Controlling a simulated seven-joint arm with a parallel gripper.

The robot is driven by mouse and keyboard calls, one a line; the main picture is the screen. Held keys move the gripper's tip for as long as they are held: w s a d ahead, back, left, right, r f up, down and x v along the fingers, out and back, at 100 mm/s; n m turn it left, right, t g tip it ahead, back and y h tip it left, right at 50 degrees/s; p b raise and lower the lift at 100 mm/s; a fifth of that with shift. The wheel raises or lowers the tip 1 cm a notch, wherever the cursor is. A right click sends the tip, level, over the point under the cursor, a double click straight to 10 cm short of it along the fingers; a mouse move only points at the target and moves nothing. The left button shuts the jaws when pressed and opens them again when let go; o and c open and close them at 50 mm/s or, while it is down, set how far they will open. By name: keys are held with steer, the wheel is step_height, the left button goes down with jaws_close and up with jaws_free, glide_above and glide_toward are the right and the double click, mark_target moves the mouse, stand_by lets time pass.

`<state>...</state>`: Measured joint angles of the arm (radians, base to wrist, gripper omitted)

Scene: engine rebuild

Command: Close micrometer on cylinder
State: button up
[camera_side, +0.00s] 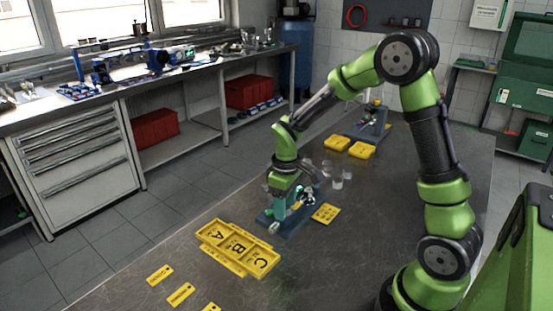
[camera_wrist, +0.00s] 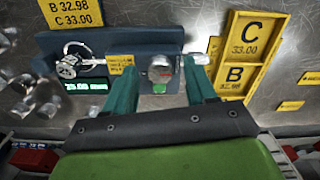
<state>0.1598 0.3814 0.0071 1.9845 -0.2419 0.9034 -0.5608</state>
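In the wrist view, a dark blue stand (camera_wrist: 130,43) carries a metal micrometer-like piece (camera_wrist: 78,60) with a ring-shaped frame at its left. A small green-lit display (camera_wrist: 86,86) sits below it; its digits look like 25.00 mm. A silver rounded metal part (camera_wrist: 160,68) with a green piece (camera_wrist: 159,88) stands at the right of the stand. I cannot tell whether it is the cylinder or the micrometer's knob. My gripper (camera_wrist: 161,76) is open, its teal fingers on either side of this part with gaps showing. In the side view, my gripper (camera_side: 278,208) is low over the stand (camera_side: 290,226).
A yellow tray (camera_side: 238,248) lettered A, B and C lies beside the stand. A yellow label plate (camera_side: 326,213) lies on its other side. Clear cylindrical pieces (camera_side: 337,180) stand behind. More yellow plates (camera_side: 160,275) lie at the front left. Bare table shows at right.

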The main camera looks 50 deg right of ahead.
step_height(320, 180, up, 17)
stand_by(0.7)
steer(key=shift+f, duration=0.1)
steer(key=s+a+r+m+t+y, duration=0.1)
steer(key=s+a+m+t+y, duration=0.1)
steer(key=s+a+m+t, duration=0.4)
steer(key=s+a+t, duration=0.1)
steer(key=s+a, duration=0.2)
steer(key=s, duration=0.4)
steer(key=shift+s+r, duration=0.25)
steer(key=shift+s, duration=0.15)
stand_by(2.8)
